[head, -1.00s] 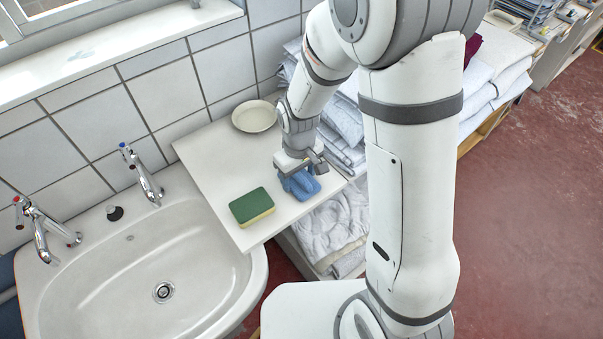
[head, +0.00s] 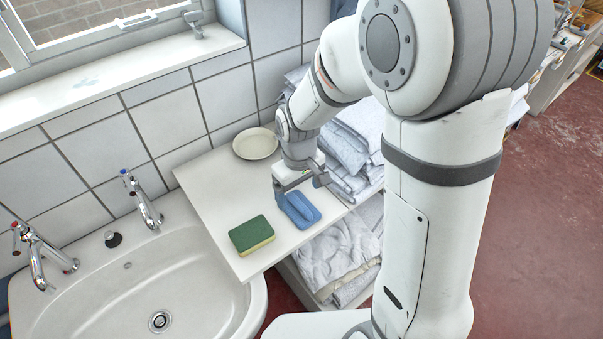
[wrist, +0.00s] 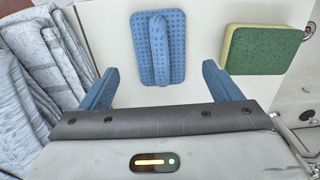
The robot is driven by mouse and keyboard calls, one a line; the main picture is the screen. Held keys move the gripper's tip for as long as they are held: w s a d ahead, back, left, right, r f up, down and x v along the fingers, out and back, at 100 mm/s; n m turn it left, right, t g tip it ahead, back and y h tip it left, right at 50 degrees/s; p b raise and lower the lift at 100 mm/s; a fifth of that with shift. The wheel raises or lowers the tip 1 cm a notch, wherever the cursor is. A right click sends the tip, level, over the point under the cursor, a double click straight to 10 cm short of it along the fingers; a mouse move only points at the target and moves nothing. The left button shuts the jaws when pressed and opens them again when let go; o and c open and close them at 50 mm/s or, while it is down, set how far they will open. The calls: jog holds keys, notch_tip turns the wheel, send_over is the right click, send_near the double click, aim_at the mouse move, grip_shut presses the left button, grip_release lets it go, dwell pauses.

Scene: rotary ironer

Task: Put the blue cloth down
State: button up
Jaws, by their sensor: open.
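The blue cloth (head: 305,217) lies on the white board (head: 215,180) beside the sink, right of the sponge. In the wrist view the blue cloth (wrist: 176,68) is a flat dotted rectangle with a raised fold along its middle. My gripper (head: 302,184) is just behind the cloth in the head view. In the wrist view my gripper (wrist: 160,80) has its two blue fingers wide apart with nothing between them. The cloth lies beyond the fingertips, apart from them.
A green and yellow sponge (head: 251,235) lies left of the cloth; a cream plate (head: 255,144) stands behind. The sink (head: 130,285) with two taps is at left. Folded linen (head: 345,150) is stacked at right, with more (head: 335,255) below the board.

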aim_at(299, 202)
notch_tip(299, 202, up, 7)
jog(key=s+d+r+m+t, duration=0.3)
jog(key=s+d+r+m, duration=0.3)
jog(key=s+d, duration=0.6)
jog(key=shift+s+d+r+m, duration=0.25)
jog(key=shift+d+r+m, duration=0.2)
jog(key=shift+r, duration=0.5)
jog(key=shift+o, duration=0.6)
